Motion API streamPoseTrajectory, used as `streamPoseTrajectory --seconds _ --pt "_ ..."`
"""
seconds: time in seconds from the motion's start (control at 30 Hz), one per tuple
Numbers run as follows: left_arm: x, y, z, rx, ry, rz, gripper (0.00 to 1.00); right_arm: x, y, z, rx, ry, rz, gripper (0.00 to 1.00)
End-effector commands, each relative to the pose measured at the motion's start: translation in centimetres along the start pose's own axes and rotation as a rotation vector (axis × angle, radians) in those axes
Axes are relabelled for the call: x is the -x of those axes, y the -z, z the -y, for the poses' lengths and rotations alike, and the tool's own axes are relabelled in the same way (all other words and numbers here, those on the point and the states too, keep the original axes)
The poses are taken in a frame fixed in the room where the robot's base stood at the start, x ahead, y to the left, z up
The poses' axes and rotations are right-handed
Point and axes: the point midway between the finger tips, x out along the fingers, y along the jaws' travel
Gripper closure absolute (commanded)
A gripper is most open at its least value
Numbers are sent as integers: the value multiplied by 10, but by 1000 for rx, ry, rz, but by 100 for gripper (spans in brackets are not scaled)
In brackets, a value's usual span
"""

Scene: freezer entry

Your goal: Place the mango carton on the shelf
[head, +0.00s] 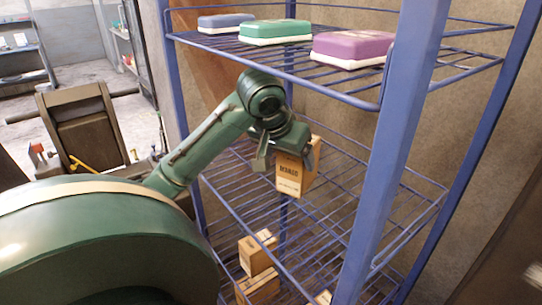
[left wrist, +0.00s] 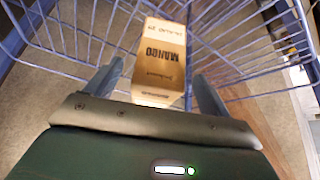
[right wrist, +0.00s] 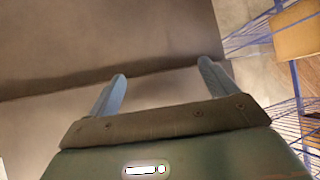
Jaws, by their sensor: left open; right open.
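The mango carton (head: 289,178), a tan box with dark lettering, appears upright at the blue wire middle shelf (head: 345,190). In the left wrist view the carton (left wrist: 162,55) has its label MANGO facing the camera, with shelf wires around it. My left gripper (head: 284,152) is open, with one finger to each side of the carton. Gaps show between the fingers and the carton in the left wrist view. The contact under the carton is not clear. My right gripper (right wrist: 162,82) is open and empty, facing a plain grey-brown surface.
The top shelf (head: 300,70) holds a blue box (head: 226,23), a green box (head: 275,32) and a purple box (head: 352,48). Wooden-looking cartons (head: 257,252) sit lower down. A blue post (head: 400,130) stands right of the carton.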

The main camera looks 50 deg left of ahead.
Motion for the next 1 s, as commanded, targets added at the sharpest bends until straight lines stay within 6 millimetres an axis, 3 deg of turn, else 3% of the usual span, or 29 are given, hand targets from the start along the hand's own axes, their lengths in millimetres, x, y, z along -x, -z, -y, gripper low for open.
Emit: streamPoseTrajectory --seconds 0.03,0.2,0.4,1.0 --pt "4 -13 0 -5 3 -1 18 -3 -3 1 -4 0 -4 15" --pt "22 -43 0 -4 4 0 18 -2 -3 3 -11 4 -12 15" --pt "34 -61 0 -2 3 1 18 -1 -2 5 -12 7 -13 15" --pt "37 -64 0 0 1 0 18 0 -5 4 -3 9 -8 15"
